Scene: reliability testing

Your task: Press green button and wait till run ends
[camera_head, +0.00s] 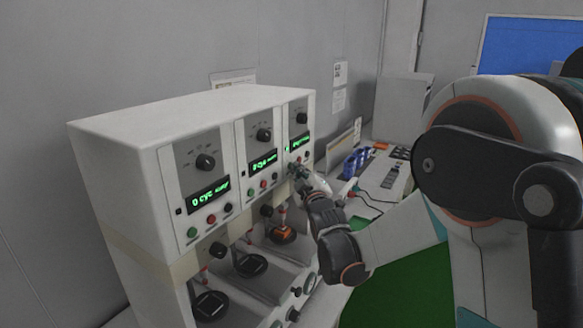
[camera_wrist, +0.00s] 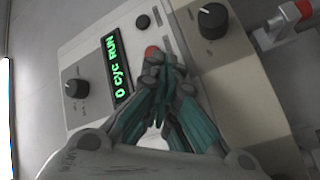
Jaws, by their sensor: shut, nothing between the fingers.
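A white test machine (camera_head: 115,165) has three panels, each with a knob, a green display and small buttons. My gripper (camera_head: 296,170) is shut and empty, with its tips at the button row of the right-hand panel. In the wrist view my closed fingertips (camera_wrist: 160,72) are just beside a red button (camera_wrist: 152,51). That panel's display (camera_wrist: 116,67) reads "0 CYC RUN". Its green button is hidden behind my fingers, and I cannot tell whether they touch it. The left panel's green button (camera_head: 192,232) and the middle panel's green button (camera_head: 251,192) show in the head view.
Control knobs (camera_head: 205,161) stick out from the panels. Below them are open bays with black round fixtures (camera_head: 250,264) and an orange item (camera_head: 283,234). Blue bins (camera_head: 355,162) and a cable are on the bench behind. A red-ended fixture (camera_wrist: 304,9) is at upper right in the wrist view.

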